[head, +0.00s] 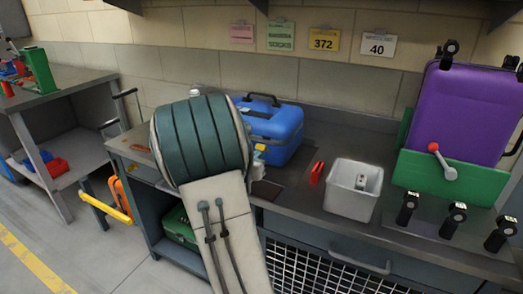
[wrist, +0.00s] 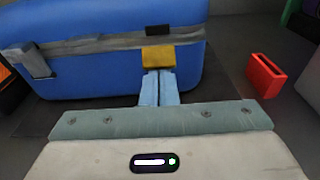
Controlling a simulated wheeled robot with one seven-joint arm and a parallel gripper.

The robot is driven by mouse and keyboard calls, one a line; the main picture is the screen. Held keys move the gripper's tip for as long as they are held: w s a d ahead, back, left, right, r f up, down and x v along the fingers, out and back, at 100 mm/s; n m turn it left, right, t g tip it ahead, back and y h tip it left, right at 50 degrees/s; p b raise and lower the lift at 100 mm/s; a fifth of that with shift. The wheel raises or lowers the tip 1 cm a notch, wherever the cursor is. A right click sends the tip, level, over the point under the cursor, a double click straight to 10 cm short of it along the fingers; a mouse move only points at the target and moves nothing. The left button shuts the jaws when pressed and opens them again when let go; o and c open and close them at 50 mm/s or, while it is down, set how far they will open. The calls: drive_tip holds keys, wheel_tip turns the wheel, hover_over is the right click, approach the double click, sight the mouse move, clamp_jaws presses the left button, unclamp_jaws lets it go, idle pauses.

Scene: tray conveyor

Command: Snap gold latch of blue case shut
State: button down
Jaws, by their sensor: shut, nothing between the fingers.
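The blue case (head: 278,128) stands closed on the bench in the head view, partly hidden behind my arm. It fills the upper left of the wrist view (wrist: 95,80). A grey latch (wrist: 35,62) sits further left on the same band. My gripper (wrist: 158,74) is shut and empty, its fingertips right at the lower edge of the gold latch. I cannot tell if they touch it. In the head view my arm covers most of the case's left side.
A red holder (wrist: 267,74) stands right of the case, also seen in the head view (head: 317,172). A white bin (head: 352,190) is further right, then a green stand (head: 448,182) with a purple case (head: 468,108).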

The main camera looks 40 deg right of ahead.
drive_tip(key=shift+r+p, duration=0.55)
drive_tip(key=shift+r, duration=0.35)
drive_tip(key=shift+f, duration=0.1)
drive_tip(key=shift+f+v, duration=0.2)
drive_tip(key=shift+v, duration=1.85)
